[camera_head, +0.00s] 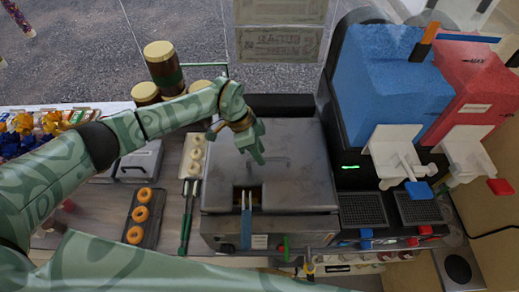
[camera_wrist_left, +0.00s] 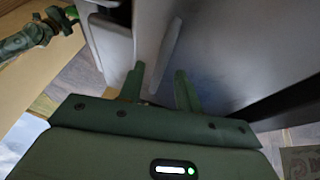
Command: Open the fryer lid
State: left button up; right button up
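The fryer (camera_head: 220,228) is a grey metal box in the middle of the head view. Its flat grey lid (camera_head: 310,180) lies down over it, with a front cutout where basket handles stick out. The lid's bar handle (camera_head: 280,161) lies on top, partly hidden by my left gripper (camera_head: 254,150). In the left wrist view the left gripper's two green fingers (camera_wrist_left: 159,85) are apart, with a grey bar (camera_wrist_left: 165,60) just past or between their tips; I cannot tell if they touch it. My right arm crosses the bottom of the head view; its gripper is unclear.
A drinks machine with a blue tank (camera_head: 385,85) and a red tank (camera_head: 480,80) stands close on the right. A tray of doughnuts (camera_head: 155,222), tongs (camera_head: 187,215) and brown jars (camera_head: 162,62) are on the left. A grey container (camera_head: 135,165) sits beyond the doughnuts.

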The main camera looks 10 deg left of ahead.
pick_arm(q)
jog(key=shift+d+f, duration=0.15)
jog(key=shift+f, duration=0.2)
grip_shut()
jog(key=shift+r, duration=0.1)
